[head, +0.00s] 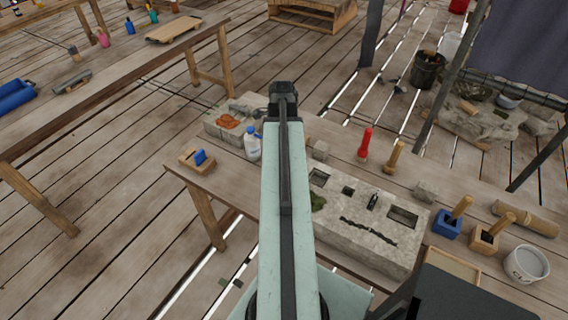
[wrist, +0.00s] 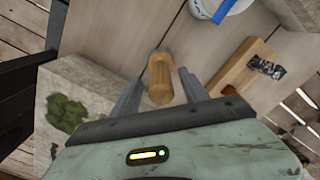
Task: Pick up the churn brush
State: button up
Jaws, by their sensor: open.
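A short, round wooden piece (wrist: 160,85), which I take to be the churn brush, shows in the wrist view on the pale wooden tabletop. It has a thicker, rounded near end. My gripper (wrist: 160,76) is open, with one finger on each side of this piece. I cannot tell how far above the table the fingers are, and no contact shows. In the head view my arm covers this spot, and neither the piece nor the fingertips can be seen there.
A stone block (head: 390,253) with moss (wrist: 65,113) lies beside the gripper. A red tool (head: 366,140) and a wooden-handled tool (head: 394,155) stand farther right on the table.

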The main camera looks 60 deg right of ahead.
notch_tip(320, 180, down, 4)
jog(key=b, duration=0.2)
jog(key=shift+w+b, duration=0.1)
jog(key=shift+b, duration=0.25)
jog(key=shift+r, duration=0.2)
grip_shut()
